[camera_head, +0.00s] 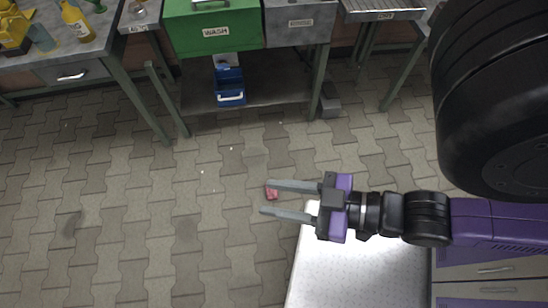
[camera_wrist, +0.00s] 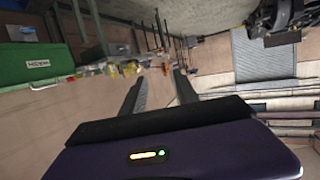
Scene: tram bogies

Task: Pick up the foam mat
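I cannot make out a foam mat for certain in either view. My gripper (camera_head: 265,198) reaches left from the purple arm in the head view. Its two long grey fingers are apart, with nothing clearly held between them. A small red thing (camera_head: 271,193) shows between the fingertips in the head view, seemingly on the paving below; its height is hard to tell. In the wrist view my gripper (camera_wrist: 160,78) also has its fingers spread, pointing into the room.
A large black wheel (camera_head: 495,100) hangs at the right. A white dotted surface (camera_head: 355,275) lies below the arm. Paving at left is mostly clear.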

